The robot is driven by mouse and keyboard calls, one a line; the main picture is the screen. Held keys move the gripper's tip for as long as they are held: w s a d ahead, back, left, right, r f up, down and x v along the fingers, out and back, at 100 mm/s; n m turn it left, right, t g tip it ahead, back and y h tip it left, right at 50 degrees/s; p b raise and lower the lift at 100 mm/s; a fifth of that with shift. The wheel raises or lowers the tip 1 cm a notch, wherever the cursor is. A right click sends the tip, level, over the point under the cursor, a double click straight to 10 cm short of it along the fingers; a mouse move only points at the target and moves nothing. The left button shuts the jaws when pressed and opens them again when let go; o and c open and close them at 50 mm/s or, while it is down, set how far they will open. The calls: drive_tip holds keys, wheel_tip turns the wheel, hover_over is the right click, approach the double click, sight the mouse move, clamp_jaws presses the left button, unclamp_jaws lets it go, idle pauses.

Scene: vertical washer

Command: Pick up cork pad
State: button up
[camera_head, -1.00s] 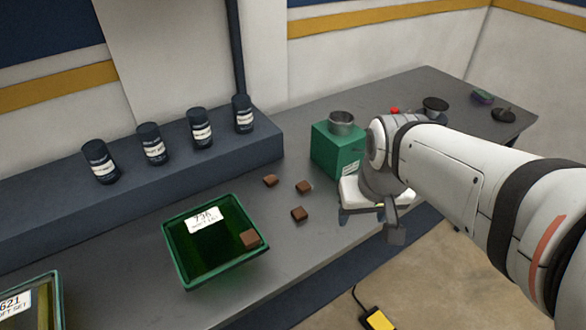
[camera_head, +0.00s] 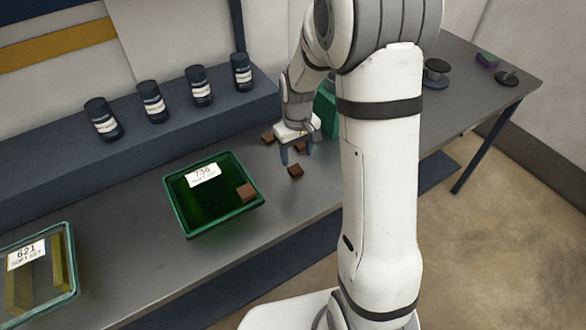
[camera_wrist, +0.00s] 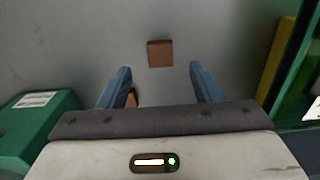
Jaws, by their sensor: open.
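The cork pads look like small brown square blocks. In the head view one pad (camera_head: 295,171) lies on the grey bench just in front of my gripper (camera_head: 296,157). A second pad (camera_head: 299,146) is partly hidden between the fingers, and a third pad (camera_head: 267,138) lies to the left. Another brown pad (camera_head: 246,191) is inside the green tray (camera_head: 180,217). In the wrist view my gripper (camera_wrist: 160,70) is open and empty. One pad (camera_wrist: 160,53) shows centred just beyond its fingertips, and another pad (camera_wrist: 131,98) is partly hidden by the left finger.
A green box (camera_head: 326,105) stands behind my gripper, mostly hidden by my arm. It shows at left in the wrist view (camera_wrist: 30,125). Several dark canisters (camera_head: 200,87) stand on the raised shelf. A second tray (camera_head: 68,262) is at lower left.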

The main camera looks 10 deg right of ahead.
sight(295, 169)
drive_tip(key=shift+w+a+f+p, duration=0.15)
drive_tip(key=shift+f+p, duration=0.3)
drive_tip(key=shift+f, duration=1.15)
drive_tip(key=shift+w+d+f+p, duration=0.1)
drive_tip(key=shift+f+p, duration=0.35)
drive_tip(key=shift+f, duration=1.1)
drive_tip(key=shift+c, duration=0.2)
drive_tip(key=c, duration=1)
drive_tip(key=shift+r, duration=0.15)
